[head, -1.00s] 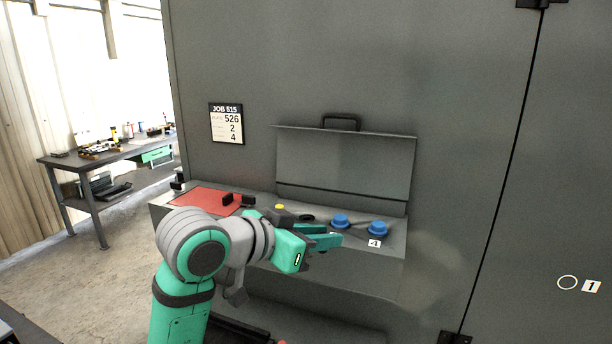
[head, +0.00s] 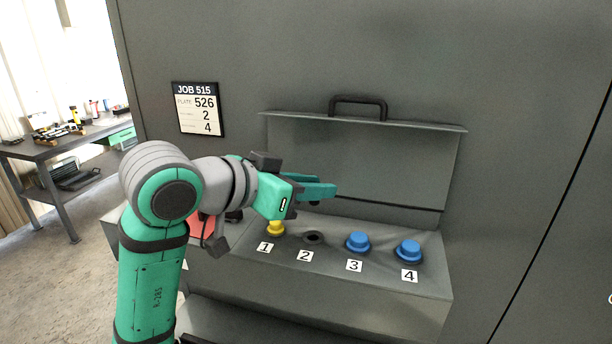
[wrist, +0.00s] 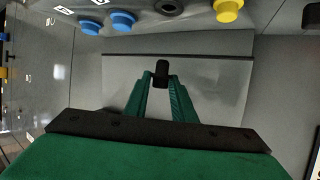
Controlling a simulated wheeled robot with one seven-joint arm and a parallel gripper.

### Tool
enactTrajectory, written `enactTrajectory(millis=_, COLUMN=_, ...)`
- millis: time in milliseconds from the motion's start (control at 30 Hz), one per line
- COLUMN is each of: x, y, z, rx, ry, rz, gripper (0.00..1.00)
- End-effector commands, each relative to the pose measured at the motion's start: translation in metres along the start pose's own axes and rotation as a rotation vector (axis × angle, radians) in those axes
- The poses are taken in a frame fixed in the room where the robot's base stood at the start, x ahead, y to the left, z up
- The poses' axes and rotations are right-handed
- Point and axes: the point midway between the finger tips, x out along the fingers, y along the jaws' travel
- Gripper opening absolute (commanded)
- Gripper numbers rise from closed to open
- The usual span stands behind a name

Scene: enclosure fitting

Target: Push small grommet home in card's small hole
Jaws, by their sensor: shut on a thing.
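My gripper (head: 325,191) is shut on a small black piece (wrist: 161,73), likely the grommet, held between its fingertips in the wrist view. In the head view this piece is mostly hidden by the fingers. The job card (head: 197,109) on the wall reads JOB 515, 526, 2 and 4; its small row labels are too small to read. On the sloped shelf, position 2 is a dark ringed hole (head: 313,237) with nothing standing in it. My gripper is above the shelf, apart from the hole. The hole also shows at the top of the wrist view (wrist: 169,6).
A yellow plug (head: 276,228) stands at label 1, left of the hole. Blue plugs stand at label 3 (head: 357,242) and label 4 (head: 409,251). A raised lid with a handle (head: 358,107) is behind. A red mat (head: 200,226) lies left, partly behind my arm.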

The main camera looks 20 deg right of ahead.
Motion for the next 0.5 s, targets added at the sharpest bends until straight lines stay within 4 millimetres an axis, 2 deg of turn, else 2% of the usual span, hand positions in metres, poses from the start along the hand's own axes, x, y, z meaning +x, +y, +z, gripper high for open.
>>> enactTrajectory(millis=500, x=0.0012, y=0.0023, z=0.0043, rx=0.0, ry=-0.001, rz=0.005, gripper=0.03)
